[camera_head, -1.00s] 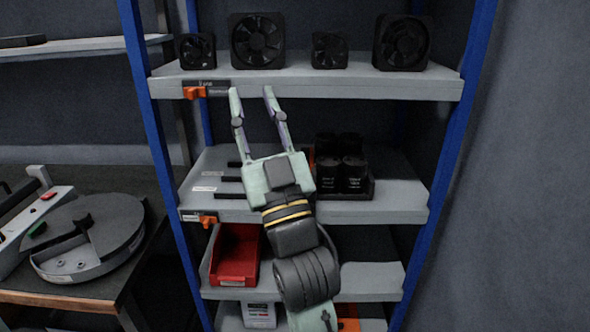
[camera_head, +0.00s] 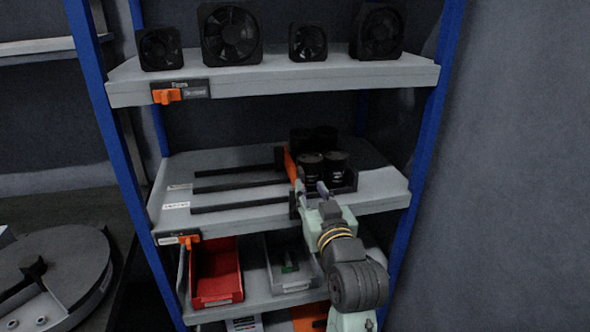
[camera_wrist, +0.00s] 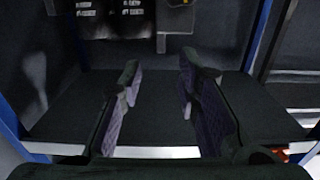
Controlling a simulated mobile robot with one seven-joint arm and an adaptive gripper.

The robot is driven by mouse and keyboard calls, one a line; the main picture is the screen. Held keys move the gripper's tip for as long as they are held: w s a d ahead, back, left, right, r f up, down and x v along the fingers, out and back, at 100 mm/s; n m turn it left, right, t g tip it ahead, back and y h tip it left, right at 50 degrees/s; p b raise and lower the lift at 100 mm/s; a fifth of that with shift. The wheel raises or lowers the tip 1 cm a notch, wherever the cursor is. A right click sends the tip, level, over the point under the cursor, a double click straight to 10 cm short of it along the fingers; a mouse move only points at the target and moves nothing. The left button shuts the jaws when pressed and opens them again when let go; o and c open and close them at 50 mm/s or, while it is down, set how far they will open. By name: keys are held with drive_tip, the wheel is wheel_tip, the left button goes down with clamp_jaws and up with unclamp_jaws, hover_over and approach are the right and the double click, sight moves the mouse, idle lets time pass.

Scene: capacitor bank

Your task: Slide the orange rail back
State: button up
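The orange rail (camera_head: 291,166) stands on the middle shelf (camera_head: 230,222), at the right ends of several black guide bars (camera_head: 236,186). It is just left of a group of black capacitors (camera_head: 322,168) in a dark tray. My gripper (camera_head: 311,187) is at the front of the middle shelf, right by the rail's near end; I cannot tell whether they touch. In the wrist view the two fingers (camera_wrist: 160,78) are apart with nothing between them. Capacitors (camera_wrist: 105,12) show at the top of that view. The rail's lower near end is partly hidden by my gripper.
Black fans (camera_head: 230,34) stand on the upper shelf (camera_head: 280,82). A red bin (camera_head: 217,272) and a grey bin (camera_head: 290,262) are on the shelf below. Blue posts (camera_head: 440,110) bound the rack. A bench with a round grey device (camera_head: 60,262) is at left.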

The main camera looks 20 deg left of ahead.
sight(302, 174)
drive_tip(key=p+x, duration=0.2)
drive_tip(key=x, duration=0.7)
drive_tip(key=shift+w+a, duration=0.25)
clamp_jaws()
idle(0.5)
